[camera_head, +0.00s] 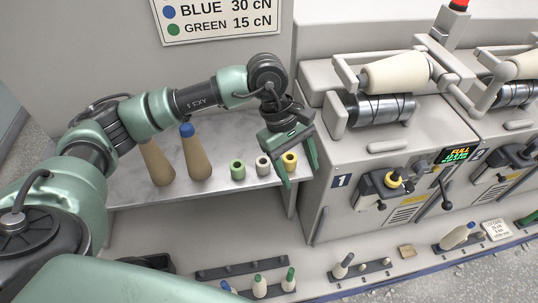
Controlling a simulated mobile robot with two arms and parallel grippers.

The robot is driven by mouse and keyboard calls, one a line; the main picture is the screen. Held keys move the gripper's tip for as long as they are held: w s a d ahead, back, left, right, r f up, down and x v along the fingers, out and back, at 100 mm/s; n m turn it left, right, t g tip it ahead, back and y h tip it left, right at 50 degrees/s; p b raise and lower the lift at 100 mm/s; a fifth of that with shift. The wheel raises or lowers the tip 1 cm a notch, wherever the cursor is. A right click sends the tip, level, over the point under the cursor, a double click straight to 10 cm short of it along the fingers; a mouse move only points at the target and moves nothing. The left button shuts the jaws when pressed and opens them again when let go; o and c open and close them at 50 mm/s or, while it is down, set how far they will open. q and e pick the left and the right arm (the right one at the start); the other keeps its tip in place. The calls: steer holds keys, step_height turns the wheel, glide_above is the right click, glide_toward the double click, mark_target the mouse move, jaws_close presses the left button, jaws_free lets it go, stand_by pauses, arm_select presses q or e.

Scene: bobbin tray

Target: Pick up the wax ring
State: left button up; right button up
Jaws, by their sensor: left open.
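Three short ring-shaped pieces stand in a row on the grey metal shelf (220,187): a green ring (237,170), a white ring (263,165) and a yellow ring (290,162). Which one is the wax ring is not marked. My left gripper (301,175) points down at the shelf's right end, with green fingers spread apart and nothing held. The yellow ring shows between or just behind the fingers; I cannot tell its depth relative to them. My right gripper is not in view.
Two tan cones (196,158) stand on the shelf at left, one with a blue tip. The winding machine (335,215) rises close to the right of the gripper, with another yellow ring (394,179) on its front. Pegged bobbins (260,285) sit low in front.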

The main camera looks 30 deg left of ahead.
mark_target(263, 161)
arm_select(q)
steer(key=w+a+r+y, duration=0.1)
steer(key=w+a+y, duration=0.25)
steer(key=a, duration=0.65)
steer(key=shift+y, duration=0.45)
steer(key=f+p, duration=0.1)
steer(key=f, duration=0.3)
steer(key=s+f+p, duration=0.1)
steer(key=f, duration=0.1)
steer(key=shift+a+f+p, duration=0.25)
steer(key=shift+f+p, duration=0.05)
steer(key=shift+p, duration=0.05)
steer(key=shift+w+f, duration=0.1)
steer(key=shift+f, duration=0.3)
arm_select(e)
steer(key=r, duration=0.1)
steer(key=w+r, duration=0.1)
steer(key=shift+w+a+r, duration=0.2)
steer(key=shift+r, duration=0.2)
arm_select(q)
steer(key=shift+c, duration=0.2)
jaws_close()
steer(key=shift+r, duration=0.1)
